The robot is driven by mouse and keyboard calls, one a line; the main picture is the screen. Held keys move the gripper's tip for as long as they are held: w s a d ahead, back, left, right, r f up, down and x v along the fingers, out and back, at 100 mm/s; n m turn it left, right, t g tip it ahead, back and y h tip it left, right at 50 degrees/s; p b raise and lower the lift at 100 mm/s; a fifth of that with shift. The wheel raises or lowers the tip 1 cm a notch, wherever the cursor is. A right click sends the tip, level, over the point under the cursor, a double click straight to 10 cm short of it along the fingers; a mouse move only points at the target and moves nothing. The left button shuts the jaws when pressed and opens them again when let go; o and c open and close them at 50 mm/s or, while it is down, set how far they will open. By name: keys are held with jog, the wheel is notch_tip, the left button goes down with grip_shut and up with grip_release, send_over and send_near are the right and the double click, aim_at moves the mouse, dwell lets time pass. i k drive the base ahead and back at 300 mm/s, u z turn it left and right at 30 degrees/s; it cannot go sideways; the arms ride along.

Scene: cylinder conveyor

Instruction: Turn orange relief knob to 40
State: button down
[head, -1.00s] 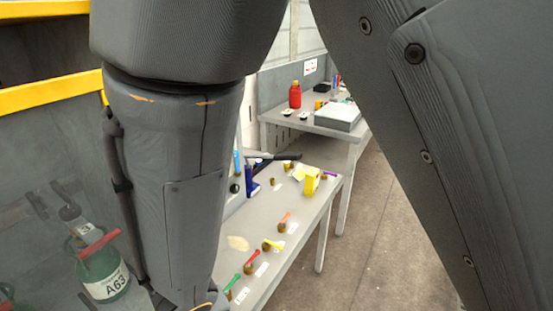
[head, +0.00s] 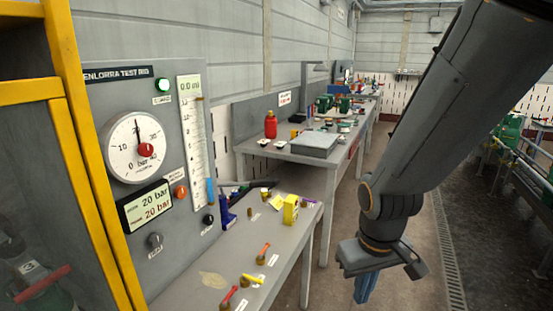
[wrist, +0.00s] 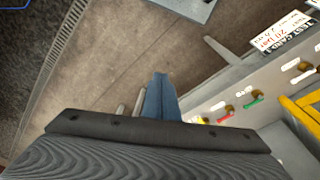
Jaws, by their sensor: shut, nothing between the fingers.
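The orange relief knob (head: 181,191) is on the grey test rig panel (head: 185,245) at the left of the head view, right of the display (head: 146,204), which reads 20 bar on both lines. The round gauge (head: 134,147) above has a red hub, and its needle points about straight up. My gripper (head: 363,290) hangs at the right of the head view, well away from the panel, pointing down over the floor. It is shut and empty; its blue fingers also show together in the wrist view (wrist: 159,98). The knob's pointer is too small to read.
A black knob (head: 154,241) is low on the panel. A yellow frame post (head: 92,160) borders the panel. Floor right of the bench is clear.

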aim_at(181, 192)
jog(key=u, duration=1.35)
jog(key=k, duration=1.1)
jog(key=z, duration=0.7)
jog(key=i, duration=1.45)
jog(key=u, duration=0.9)
